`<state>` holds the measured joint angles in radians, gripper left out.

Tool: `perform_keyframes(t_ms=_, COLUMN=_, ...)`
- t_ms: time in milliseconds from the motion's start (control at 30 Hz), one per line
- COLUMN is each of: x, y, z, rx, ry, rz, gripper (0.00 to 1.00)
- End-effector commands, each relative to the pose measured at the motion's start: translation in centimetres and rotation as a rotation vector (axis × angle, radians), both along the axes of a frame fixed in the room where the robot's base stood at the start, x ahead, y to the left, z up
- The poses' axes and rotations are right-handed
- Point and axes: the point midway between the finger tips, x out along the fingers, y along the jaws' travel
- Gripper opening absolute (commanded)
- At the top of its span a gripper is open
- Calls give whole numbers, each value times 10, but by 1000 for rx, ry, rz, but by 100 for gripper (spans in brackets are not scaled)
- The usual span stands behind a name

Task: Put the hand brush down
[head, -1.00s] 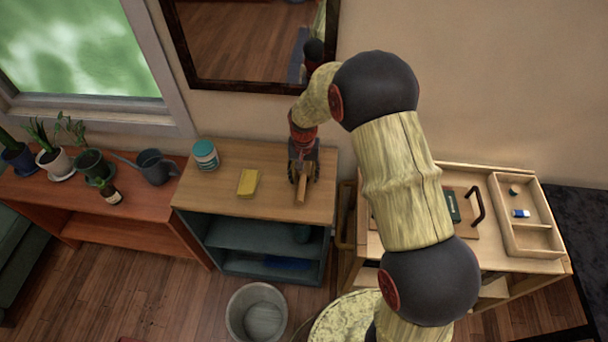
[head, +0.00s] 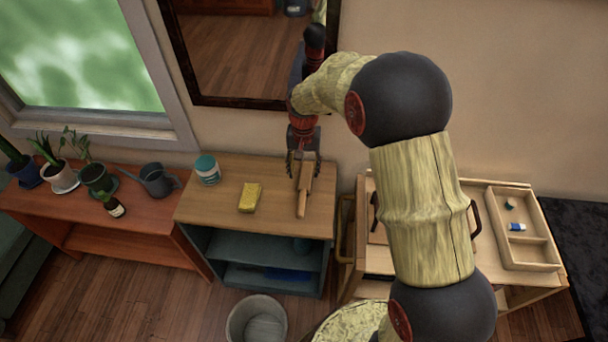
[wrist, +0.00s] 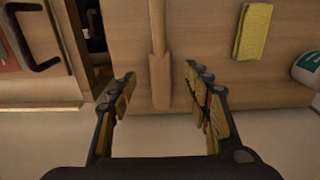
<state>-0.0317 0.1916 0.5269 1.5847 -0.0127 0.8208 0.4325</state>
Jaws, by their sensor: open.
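The hand brush (head: 304,190) is a wooden brush with a long handle. It lies on the light wooden top of the small cabinet (head: 225,212), near its right end, with the handle pointing to the front edge. My gripper (head: 303,165) is just above the brush's back end, toward the wall. In the wrist view the brush (wrist: 159,75) lies between the spread fingers of my gripper (wrist: 158,95), with a gap on either side. The gripper is open and touches neither side of the brush there.
A wooden cart with a divided tray (head: 528,255) is at the right. A bin (head: 257,322) stands on the floor in front.

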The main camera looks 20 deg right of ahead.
Motion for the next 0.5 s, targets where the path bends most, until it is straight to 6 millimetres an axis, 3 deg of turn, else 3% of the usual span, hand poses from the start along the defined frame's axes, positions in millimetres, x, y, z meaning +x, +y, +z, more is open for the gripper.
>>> perform_keyframes(t_ms=167, x=-4, y=-1, z=24, rx=1, ry=-19, rz=10, gripper=48)
perform_keyframes(t_ms=267, x=-17, y=-2, z=58, rx=1, ry=-54, rz=36, gripper=48)
perform_keyframes(t_ms=500, x=-88, y=-8, z=159, rx=-8, ry=-180, rz=140, gripper=48)
